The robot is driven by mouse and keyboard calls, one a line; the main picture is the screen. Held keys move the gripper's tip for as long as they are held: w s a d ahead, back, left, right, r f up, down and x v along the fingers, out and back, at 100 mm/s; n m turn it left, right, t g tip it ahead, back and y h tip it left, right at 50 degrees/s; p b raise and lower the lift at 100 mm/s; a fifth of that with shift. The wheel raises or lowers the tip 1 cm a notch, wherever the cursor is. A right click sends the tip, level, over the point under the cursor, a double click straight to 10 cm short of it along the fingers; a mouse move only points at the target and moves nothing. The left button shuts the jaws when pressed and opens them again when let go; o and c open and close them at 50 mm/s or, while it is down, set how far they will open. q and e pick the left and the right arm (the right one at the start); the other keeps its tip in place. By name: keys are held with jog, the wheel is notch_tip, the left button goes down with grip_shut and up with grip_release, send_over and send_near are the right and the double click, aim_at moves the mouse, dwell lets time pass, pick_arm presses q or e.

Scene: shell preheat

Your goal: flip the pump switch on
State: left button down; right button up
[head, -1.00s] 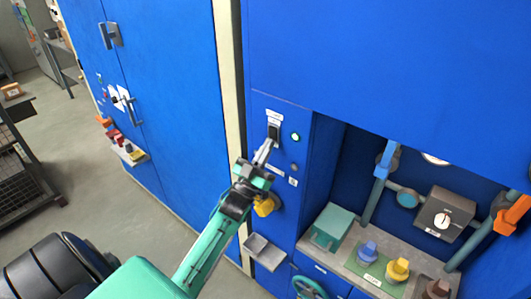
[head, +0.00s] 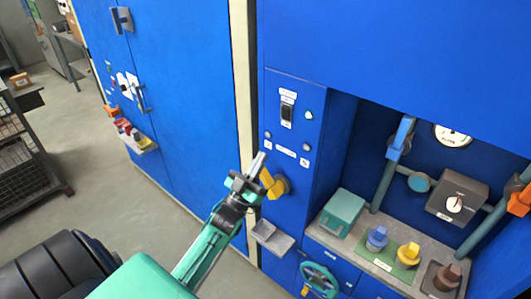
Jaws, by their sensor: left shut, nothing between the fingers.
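The pump switch, a black rocker (head: 287,113) in a light frame, sits high on the narrow blue panel (head: 292,88). The rocker's exact position is too small to tell. My left gripper (head: 258,163) is shut and empty. It is below and to the left of the switch in the picture, apart from it, close to a yellow knob (head: 275,183). My right gripper is not in view.
Below the panel are a small grey tray (head: 272,237) and a green handwheel (head: 318,279). The recess at right holds a green box (head: 342,212), blue (head: 377,237) and yellow (head: 408,254) knobs, and pipes with an orange-handled valve (head: 519,199). Open floor lies at left.

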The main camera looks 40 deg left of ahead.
pick_arm(q)
jog(key=shift+v, duration=1.15)
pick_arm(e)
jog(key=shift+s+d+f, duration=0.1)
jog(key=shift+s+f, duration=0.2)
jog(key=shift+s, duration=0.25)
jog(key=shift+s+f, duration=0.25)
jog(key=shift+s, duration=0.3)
pick_arm(q)
jog(key=shift+f, duration=0.1)
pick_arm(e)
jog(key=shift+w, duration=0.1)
